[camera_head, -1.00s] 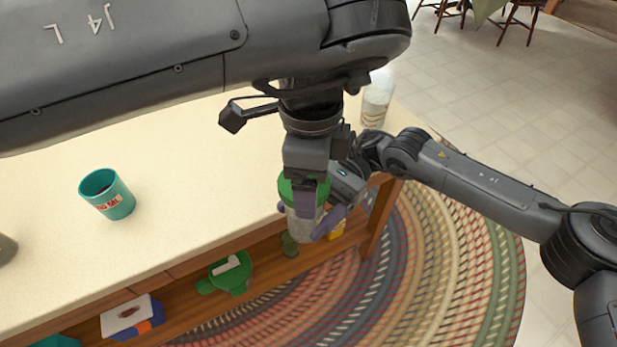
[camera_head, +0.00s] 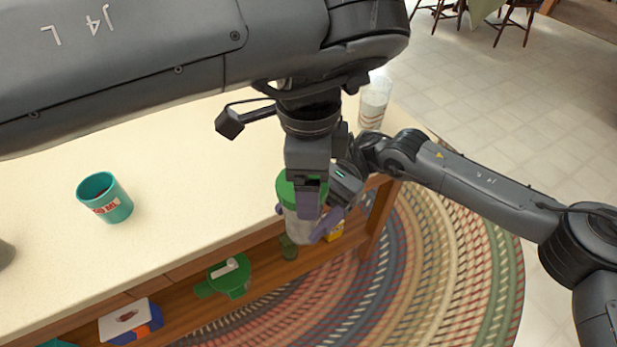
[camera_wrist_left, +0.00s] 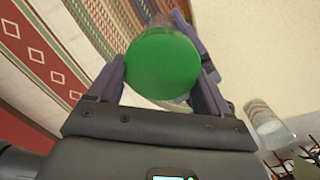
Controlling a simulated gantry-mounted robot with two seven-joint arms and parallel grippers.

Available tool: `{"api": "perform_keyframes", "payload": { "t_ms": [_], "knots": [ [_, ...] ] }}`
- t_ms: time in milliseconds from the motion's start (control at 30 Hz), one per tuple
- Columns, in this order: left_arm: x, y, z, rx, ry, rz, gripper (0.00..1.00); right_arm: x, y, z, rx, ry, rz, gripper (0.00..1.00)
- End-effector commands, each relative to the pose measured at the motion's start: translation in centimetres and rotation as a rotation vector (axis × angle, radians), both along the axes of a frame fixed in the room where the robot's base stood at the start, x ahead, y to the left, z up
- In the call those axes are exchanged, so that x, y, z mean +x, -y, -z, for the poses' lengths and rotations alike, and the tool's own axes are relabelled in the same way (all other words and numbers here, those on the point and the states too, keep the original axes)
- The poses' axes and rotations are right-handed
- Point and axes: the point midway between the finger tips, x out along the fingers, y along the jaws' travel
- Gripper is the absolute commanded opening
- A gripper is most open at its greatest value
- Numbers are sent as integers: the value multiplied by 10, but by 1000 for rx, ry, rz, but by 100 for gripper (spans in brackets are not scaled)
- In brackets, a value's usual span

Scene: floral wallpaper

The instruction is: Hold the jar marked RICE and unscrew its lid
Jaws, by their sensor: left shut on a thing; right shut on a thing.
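A clear jar (camera_head: 301,229) with a round green lid (camera_head: 284,187) is held upright or nearly so at the front edge of the counter. Its marking is not readable here. My left gripper (camera_head: 308,200) reaches down from above and is shut on the lid. In the left wrist view the green lid (camera_wrist_left: 163,65) sits between my left fingers (camera_wrist_left: 163,78). My right gripper (camera_head: 302,217) comes from the right and is shut on the jar's body below the lid. My left gripper hides part of the jar. I cannot tell whether the lid is loose.
A teal cup (camera_head: 105,198) stands on the counter (camera_head: 190,170) at left. Another clear container (camera_head: 374,103) stands near the counter's far right end. A green object (camera_head: 231,276) and a box (camera_head: 131,322) are on the shelf below. The counter's middle is clear.

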Motion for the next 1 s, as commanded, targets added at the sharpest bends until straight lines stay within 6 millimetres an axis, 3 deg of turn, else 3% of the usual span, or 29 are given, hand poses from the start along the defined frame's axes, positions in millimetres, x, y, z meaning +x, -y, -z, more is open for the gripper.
{"api": "perform_keyframes", "payload": {
  "t_ms": [1000],
  "knots": [
    [0, 0, -24, 1, 3, -1, 42, 0, 0, 0, 0, 0, 0, 0]
  ]
}}
